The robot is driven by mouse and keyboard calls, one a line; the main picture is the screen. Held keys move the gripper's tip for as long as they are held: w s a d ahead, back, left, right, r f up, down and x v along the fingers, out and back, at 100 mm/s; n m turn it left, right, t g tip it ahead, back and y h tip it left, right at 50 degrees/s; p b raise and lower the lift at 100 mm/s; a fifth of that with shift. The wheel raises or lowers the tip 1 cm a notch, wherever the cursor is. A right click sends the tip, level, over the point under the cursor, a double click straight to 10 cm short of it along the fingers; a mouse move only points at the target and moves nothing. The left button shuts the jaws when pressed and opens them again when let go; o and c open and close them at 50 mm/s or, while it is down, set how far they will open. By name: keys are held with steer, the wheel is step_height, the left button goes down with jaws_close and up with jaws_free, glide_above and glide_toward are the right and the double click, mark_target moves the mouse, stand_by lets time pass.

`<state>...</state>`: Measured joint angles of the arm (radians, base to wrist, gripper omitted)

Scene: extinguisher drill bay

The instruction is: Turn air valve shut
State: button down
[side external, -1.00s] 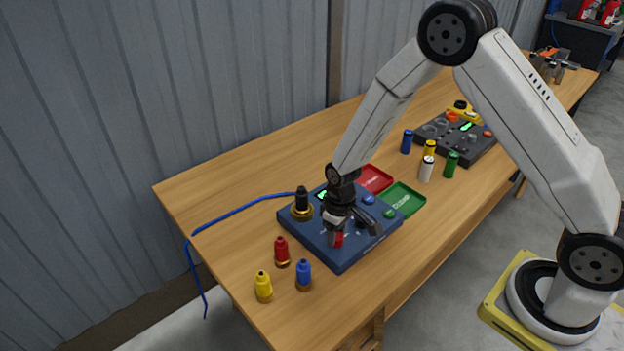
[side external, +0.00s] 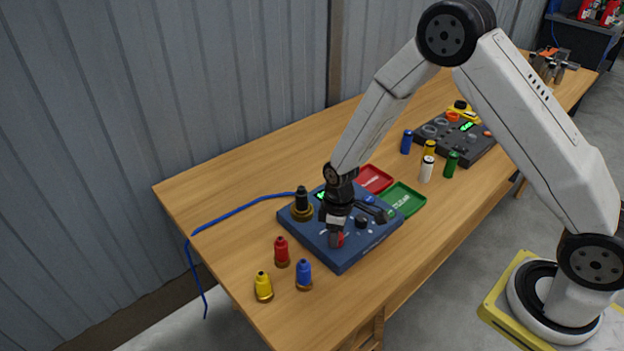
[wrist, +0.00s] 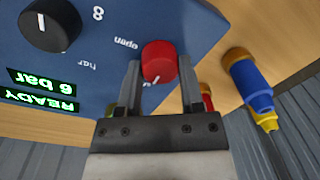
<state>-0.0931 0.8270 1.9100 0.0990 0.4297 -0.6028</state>
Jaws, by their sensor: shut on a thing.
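The air valve is a red knob (wrist: 159,62) on a blue panel box (side external: 334,258); the word "open" is printed beside it in the wrist view. My gripper (wrist: 160,88) is shut on the red knob, one finger on each side. In the side external view my gripper (side external: 337,238) points down onto the front of the box and hides most of the knob. The knob's white mark is only partly visible, so its exact setting is unclear. The display (wrist: 40,88) reads "6 bar" and "READY".
A black knob (wrist: 50,24) sits on the same panel. Red (side external: 282,252), yellow (side external: 263,287) and blue (side external: 304,275) bottle-like pieces stand left of the box. Red (side external: 374,179) and green (side external: 403,198) trays lie behind it. A dark control panel (side external: 456,137) stands farther back.

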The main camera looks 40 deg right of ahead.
steer(key=shift+c, duration=1.2)
jaws_free()
steer(key=shift+r, duration=0.2)
steer(key=shift+d+r, duration=0.15)
steer(key=shift+r, duration=3.6)
steer(key=shift+s+d+r+m, duration=0.2)
steer(key=shift+s+r+m, duration=0.1)
steer(key=shift+r, duration=0.2)
steer(key=s+d+r+m+t, duration=0.3)
steer(key=s+r+m, duration=0.3)
steer(key=s, duration=0.6)
steer(key=shift+d+r, duration=0.4)
steer(key=shift+r, duration=0.2)
